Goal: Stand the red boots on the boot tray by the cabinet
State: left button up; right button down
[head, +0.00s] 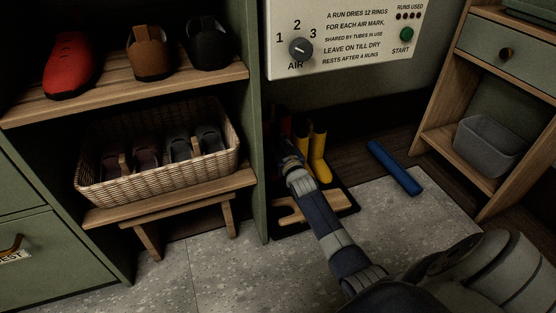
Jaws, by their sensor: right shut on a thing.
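The boot tray (345,212) is dark and lies on the floor below the dryer panel, beside the green cabinet side. Yellow boots (318,160) stand upright at its back. The red boots (286,127) show only as a small dark red patch left of the yellow ones, mostly hidden by my right gripper and shadow. My right gripper (290,152) is shut on the red boots over the back left of the tray. Whether their soles touch the tray is hidden. My left gripper is not in view.
A wooden piece (318,206) lies at the tray's front. A blue bar (395,167) lies on the floor to the right. A shoe basket (160,160) and shoe shelf (120,92) fill the left. A grey bin (487,146) sits in the right-hand unit. The grey floor in front is clear.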

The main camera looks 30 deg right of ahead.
notch_tip(320, 180, down, 7)
jog(key=b, duration=0.4)
jog(key=shift+r+b, duration=0.2)
jog(key=shift+b, duration=0.2)
jog(key=shift+r, duration=0.15)
jog(key=shift+f, duration=0.65)
jog(key=c, duration=1.4)
grip_release()
jog(key=shift+f, duration=0.1)
jog(key=shift+o, duration=0.2)
